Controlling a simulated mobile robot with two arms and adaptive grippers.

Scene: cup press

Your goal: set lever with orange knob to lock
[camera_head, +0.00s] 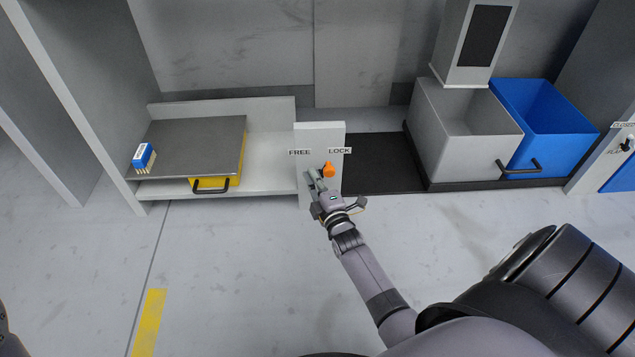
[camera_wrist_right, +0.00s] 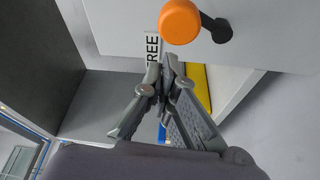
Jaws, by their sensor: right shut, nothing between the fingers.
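The lever's orange knob (camera_head: 328,170) is on the front of an upright light panel (camera_head: 319,136), under the LOCK label (camera_head: 340,150) and right of the panel's middle. The FREE label (camera_head: 299,152) is at the panel's left. My right gripper (camera_head: 312,175) is shut and empty, just left of the knob and in front of the panel. In the right wrist view the knob (camera_wrist_right: 180,22) and its dark shaft show just beyond my shut fingertips (camera_wrist_right: 167,62). I cannot tell if they touch. My left gripper is out of view.
To the left is a shelf with a grey plate (camera_head: 195,140), a yellow drawer-like part with a black handle (camera_head: 211,189) and a small blue-and-white box (camera_head: 143,156). To the right are a grey bin (camera_head: 460,140) and a blue bin (camera_head: 550,115). The floor in front is clear.

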